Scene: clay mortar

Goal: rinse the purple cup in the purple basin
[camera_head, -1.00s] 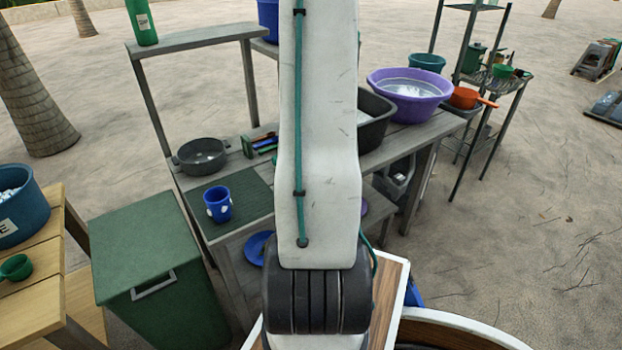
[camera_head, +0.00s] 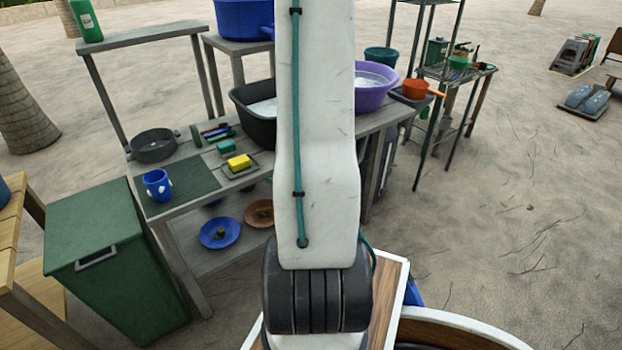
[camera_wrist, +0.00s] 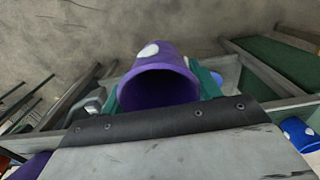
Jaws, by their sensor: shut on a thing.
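The purple cup (camera_wrist: 158,84) with white spots is in the wrist view, its open mouth facing the camera. My gripper (camera_wrist: 160,95) is shut on it, with green finger parts showing at both sides of the cup. The gripper and cup do not show in the head view, where my arm fills the middle. The purple basin (camera_head: 373,99) stands on the bench right of my arm, partly hidden by it. Whitish water or suds show inside it. A purple edge at the lower left of the wrist view may be the basin; I cannot tell.
A black tub (camera_head: 252,122) stands left of the basin, partly behind my arm. A blue spotted cup (camera_head: 158,186) stands on the dark green mat (camera_head: 195,187). A yellow sponge (camera_head: 239,162), grey pan (camera_head: 153,147) and orange pan (camera_head: 415,89) are nearby. Open sand lies right.

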